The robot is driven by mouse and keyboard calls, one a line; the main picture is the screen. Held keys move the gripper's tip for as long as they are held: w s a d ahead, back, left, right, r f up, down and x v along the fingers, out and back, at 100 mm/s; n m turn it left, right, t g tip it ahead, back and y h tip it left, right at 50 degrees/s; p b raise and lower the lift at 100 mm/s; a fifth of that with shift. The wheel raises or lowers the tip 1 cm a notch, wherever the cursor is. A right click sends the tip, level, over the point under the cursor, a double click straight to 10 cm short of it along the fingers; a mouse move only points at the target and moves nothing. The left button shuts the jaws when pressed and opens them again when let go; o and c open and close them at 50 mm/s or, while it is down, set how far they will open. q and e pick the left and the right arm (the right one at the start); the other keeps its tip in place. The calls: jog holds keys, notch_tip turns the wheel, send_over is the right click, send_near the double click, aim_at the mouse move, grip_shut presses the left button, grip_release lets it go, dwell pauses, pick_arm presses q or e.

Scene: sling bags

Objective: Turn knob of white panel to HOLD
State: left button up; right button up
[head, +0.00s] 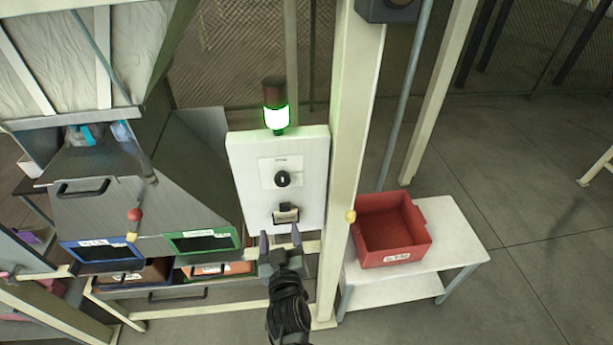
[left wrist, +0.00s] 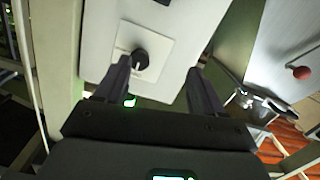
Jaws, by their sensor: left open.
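The white panel (head: 240,165) stands upright beside a pale post. Its black round knob (head: 282,179) sits on a light label plate (head: 268,166); the lettering is too small to read. My left gripper (head: 281,238) is open and empty below the knob, near the panel's lower edge, its fingers pointing up in the head view. In the left wrist view the knob (left wrist: 141,58) shows beside the left-hand fingertip, and the left gripper's two fingers (left wrist: 160,68) are spread apart. The knob is not between the fingertips. My right gripper is not in view.
A green-lit lamp (head: 276,117) stands on top of the panel, and a dark latch-like part (head: 286,214) sits below the knob. A pale post (head: 348,150) rises just right of the panel. A red bin (head: 392,232) rests on a white table (head: 450,240). Sorting chutes stand left.

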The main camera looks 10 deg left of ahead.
aim_at(283, 183)
pick_arm(q)
jog(key=shift+t, duration=0.5)
jog(key=w+r, duration=0.1)
jog(key=w, duration=0.2)
jog(key=w+a+r, duration=0.1)
jog(key=w+r, duration=0.1)
jog(key=w, duration=0.2)
jog(key=w+a+r+p, duration=0.1)
jog(key=w, duration=0.3)
jog(key=shift+w+a+r, duration=0.15)
jog(key=shift+a, duration=0.05)
jog(key=shift+w+a, duration=0.2)
jog(key=shift+w, duration=0.3)
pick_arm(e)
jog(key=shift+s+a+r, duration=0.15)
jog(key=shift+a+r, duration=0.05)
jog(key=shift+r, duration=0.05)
pick_arm(q)
jog(key=shift+c, duration=0.2)
jog(key=c, duration=1)
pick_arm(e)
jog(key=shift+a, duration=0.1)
pick_arm(q)
jog(key=shift+p, duration=0.3)
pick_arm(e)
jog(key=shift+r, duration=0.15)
